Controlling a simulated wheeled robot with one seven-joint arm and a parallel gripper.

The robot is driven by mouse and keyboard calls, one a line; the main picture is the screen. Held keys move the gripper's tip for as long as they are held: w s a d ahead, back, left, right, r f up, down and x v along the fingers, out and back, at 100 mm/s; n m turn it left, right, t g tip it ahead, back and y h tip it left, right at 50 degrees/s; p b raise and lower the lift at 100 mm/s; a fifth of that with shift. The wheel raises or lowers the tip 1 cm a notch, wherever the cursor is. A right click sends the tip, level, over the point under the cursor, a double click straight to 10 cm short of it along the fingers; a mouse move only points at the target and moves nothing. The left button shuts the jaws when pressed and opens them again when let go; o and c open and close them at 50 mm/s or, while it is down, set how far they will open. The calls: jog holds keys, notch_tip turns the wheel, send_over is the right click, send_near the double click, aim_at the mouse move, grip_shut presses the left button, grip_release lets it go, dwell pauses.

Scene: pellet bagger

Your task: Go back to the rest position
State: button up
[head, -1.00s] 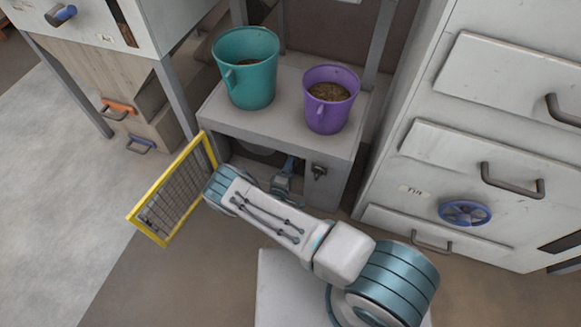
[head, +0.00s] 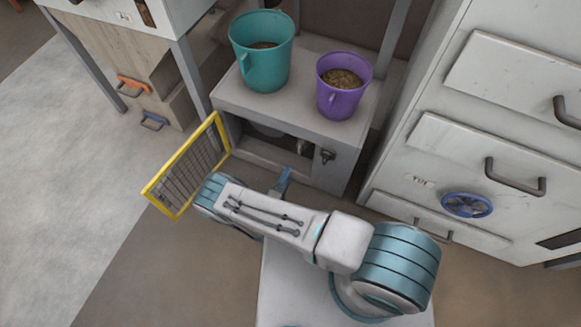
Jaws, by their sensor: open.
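My arm reaches forward from the lower right, with its elbow beside the open yellow-framed mesh door (head: 188,166). My gripper (head: 284,179) shows only as a small blue part beyond the forearm, in front of the low opening of the grey bagger stand (head: 290,112). It is open; most of it is hidden by the arm, and I see nothing held in it.
A teal bucket (head: 262,70) and a purple bucket (head: 340,98), both with brown pellets inside, stand on the stand. A white drawer cabinet (head: 480,130) with a blue handwheel (head: 466,205) is close on the right. Open floor (head: 75,140) lies on the left.

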jog(key=shift+s+a, duration=0.1)
jog(key=shift+s, duration=0.15)
dwell(0.4)
